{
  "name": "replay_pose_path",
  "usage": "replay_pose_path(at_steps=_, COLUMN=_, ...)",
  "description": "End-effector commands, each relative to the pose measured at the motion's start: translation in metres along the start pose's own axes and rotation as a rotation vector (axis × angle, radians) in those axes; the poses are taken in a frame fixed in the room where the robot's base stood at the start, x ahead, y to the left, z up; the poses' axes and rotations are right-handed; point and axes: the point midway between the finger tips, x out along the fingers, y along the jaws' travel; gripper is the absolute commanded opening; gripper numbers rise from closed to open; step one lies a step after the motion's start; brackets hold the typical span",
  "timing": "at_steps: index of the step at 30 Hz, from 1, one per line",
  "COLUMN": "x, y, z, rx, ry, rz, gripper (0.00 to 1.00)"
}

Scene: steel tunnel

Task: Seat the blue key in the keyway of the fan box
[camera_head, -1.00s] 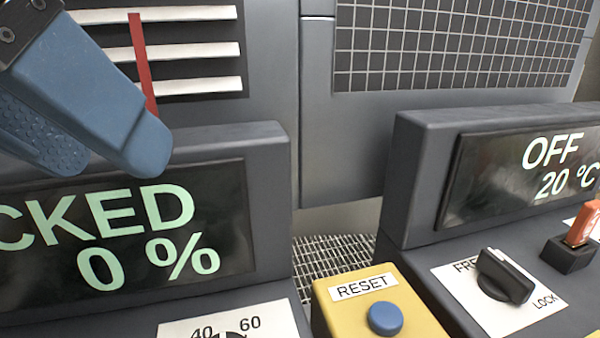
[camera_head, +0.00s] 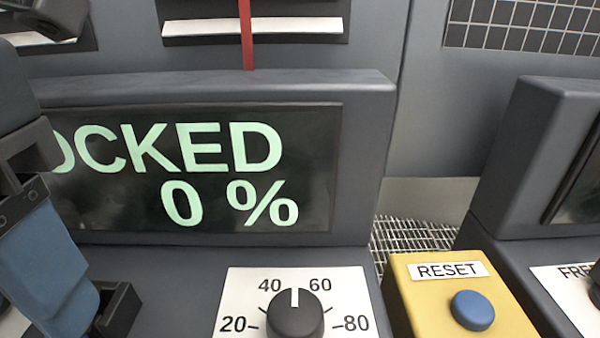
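The fan box (camera_head: 360,110) fills the left and middle of the head view, with a display (camera_head: 310,150) whose visible letters read "OCKED" and "0 %". My gripper (camera_head: 45,285) is at the lower left, its blue finger pointing down over the box's top panel. A black block (camera_head: 118,308), which looks like the keyway, stands just right of the fingertip and is partly covered by it. I cannot tell whether they touch. The blue key is not visible. I cannot tell whether the gripper holds it.
A black dial (camera_head: 295,316) on a white scale points between 40 and 60. A yellow box (camera_head: 425,290) with a blue RESET button (camera_head: 472,310) stands to the right. Another grey console (camera_head: 535,150) is beyond it. A red strip (camera_head: 246,35) hangs above the display.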

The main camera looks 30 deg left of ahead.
Motion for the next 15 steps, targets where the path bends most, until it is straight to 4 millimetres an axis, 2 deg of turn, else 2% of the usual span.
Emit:
replay_pose_path(at_steps=7, x=0.034, y=-0.004, z=-0.002, rx=0.0, ry=0.001, rz=-0.003, gripper=0.53)
replay_pose_path(at_steps=15, x=0.04, y=-0.004, z=-0.002, rx=0.001, ry=-0.001, rz=-0.001, gripper=0.53)
